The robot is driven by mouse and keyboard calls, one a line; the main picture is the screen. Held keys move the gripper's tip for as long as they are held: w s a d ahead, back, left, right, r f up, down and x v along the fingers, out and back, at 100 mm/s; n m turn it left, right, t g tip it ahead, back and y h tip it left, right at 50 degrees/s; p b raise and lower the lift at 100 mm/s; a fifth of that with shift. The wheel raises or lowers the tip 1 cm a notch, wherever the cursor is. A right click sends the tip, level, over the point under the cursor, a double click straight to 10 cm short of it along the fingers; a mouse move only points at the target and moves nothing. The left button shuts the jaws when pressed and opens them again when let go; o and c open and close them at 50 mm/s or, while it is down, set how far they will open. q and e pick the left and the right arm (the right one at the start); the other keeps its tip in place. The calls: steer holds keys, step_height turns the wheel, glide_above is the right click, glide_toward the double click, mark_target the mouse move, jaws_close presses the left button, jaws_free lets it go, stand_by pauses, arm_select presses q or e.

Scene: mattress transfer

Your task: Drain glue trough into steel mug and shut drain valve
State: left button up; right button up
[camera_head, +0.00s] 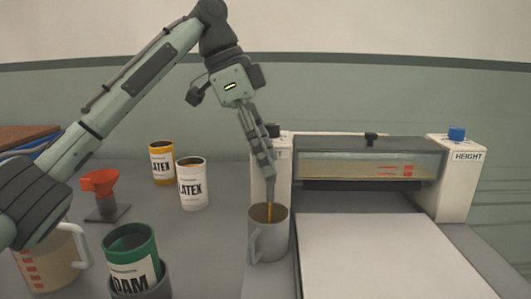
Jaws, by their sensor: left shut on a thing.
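The steel mug (268,243) stands upright at the foot of the machine's left post, handle to the left. A thin amber stream (269,212) runs down into its mouth. The glue trough (370,162) is the clear-fronted box across the machine, with red marks at its right. My left gripper (267,172) points down in front of the left post, just above the mug. It is shut on what appears to be the drain valve, which its fingers hide. My right gripper is not in view.
Two latex cans (193,186) (161,165), an orange-topped tool (102,190), a green can (132,255) and a measuring jug (58,262) stand at left. A white sheet (375,260) lies before the trough. A blue knob (457,134) tops the right post.

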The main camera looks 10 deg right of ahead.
arm_select(q)
steer(key=o, duration=1.2)
steer(key=shift+c, duration=0.2)
steer(key=shift+r, duration=0.1)
steer(key=v, duration=0.8)
steer(key=shift+s+a, duration=0.1)
